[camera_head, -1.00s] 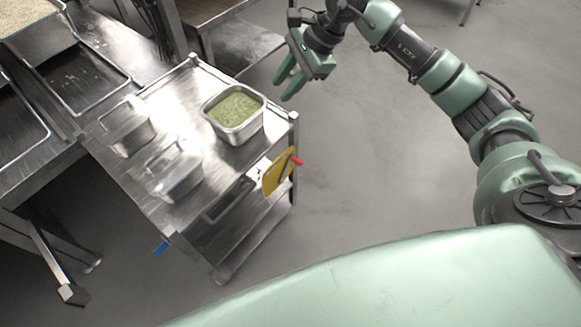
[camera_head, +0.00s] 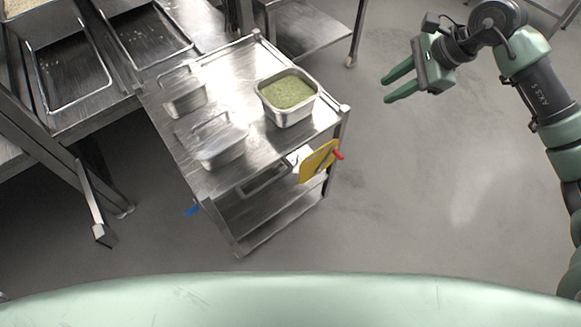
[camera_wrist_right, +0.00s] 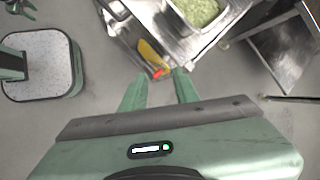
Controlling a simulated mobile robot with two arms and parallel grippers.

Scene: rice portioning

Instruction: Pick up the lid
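Two shiny metal pieces with raised handles stand on the steel cart, a rear one (camera_head: 185,97) and a front one (camera_head: 221,143). They look like lids; I cannot tell whether pans are under them. A steel pan (camera_head: 289,114) of green food stands uncovered to their right; it also shows in the wrist view (camera_wrist_right: 216,29). My right gripper (camera_head: 393,86) is open and empty, right of the cart and apart from everything; its fingers show in the wrist view (camera_wrist_right: 159,91). A small green part at that view's top left looks like my left gripper (camera_wrist_right: 21,9), too small to read.
The steel cart (camera_head: 165,120) has a lower shelf and a yellow item (camera_head: 318,158) with a red part on its side. A counter with dark trays (camera_head: 72,72) stands at left. Another steel table (camera_head: 312,38) stands behind. Floor (camera_head: 430,180) right of the cart is clear.

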